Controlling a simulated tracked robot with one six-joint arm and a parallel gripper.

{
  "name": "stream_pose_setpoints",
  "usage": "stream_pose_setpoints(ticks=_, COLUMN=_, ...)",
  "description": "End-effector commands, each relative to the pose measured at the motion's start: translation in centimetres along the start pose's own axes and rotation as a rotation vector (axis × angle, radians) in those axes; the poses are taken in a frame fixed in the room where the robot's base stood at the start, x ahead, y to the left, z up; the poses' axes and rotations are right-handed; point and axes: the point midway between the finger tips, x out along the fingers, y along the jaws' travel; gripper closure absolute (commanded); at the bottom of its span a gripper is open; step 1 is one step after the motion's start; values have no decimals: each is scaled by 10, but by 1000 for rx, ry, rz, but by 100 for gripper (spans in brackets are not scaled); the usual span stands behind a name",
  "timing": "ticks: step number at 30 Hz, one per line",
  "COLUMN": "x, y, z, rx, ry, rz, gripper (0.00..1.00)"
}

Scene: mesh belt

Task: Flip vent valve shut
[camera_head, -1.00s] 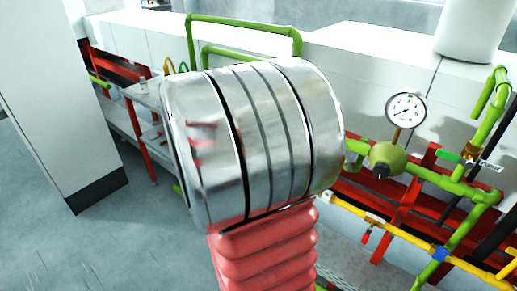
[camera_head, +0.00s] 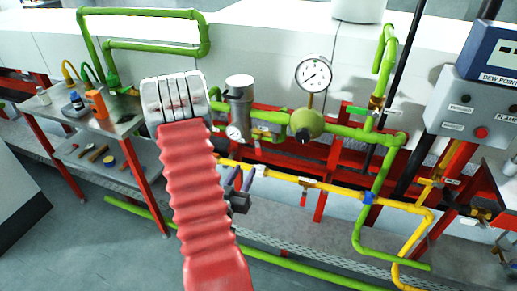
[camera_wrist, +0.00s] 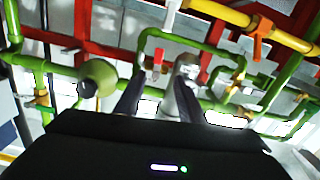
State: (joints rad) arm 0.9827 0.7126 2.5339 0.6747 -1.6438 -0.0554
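I cannot tell for sure which handle is the vent valve. In the head view a small green valve handle (camera_head: 360,111) with a white tag sits on the green pipe at the right. In the wrist view a red handle (camera_wrist: 157,56) hangs near a green pipe loop, just beyond my fingertips, and an orange handle (camera_wrist: 262,40) sits on the yellow pipe at upper right.
A pressure gauge (camera_head: 314,74) stands above a round green body (camera_head: 307,122). The yellow pipe (camera_head: 300,180) runs across below. A shelf with bottles (camera_head: 97,104) is at left, a grey control box (camera_head: 480,105) at right. Open floor lies in front.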

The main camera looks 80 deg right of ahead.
Motion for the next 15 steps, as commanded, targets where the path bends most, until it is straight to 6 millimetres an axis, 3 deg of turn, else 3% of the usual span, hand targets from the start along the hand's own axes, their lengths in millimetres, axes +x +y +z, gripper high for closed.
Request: stream_pose_setpoints(ticks=15, x=4, y=4, z=1, rx=-5, ry=8, rz=10, gripper=64)
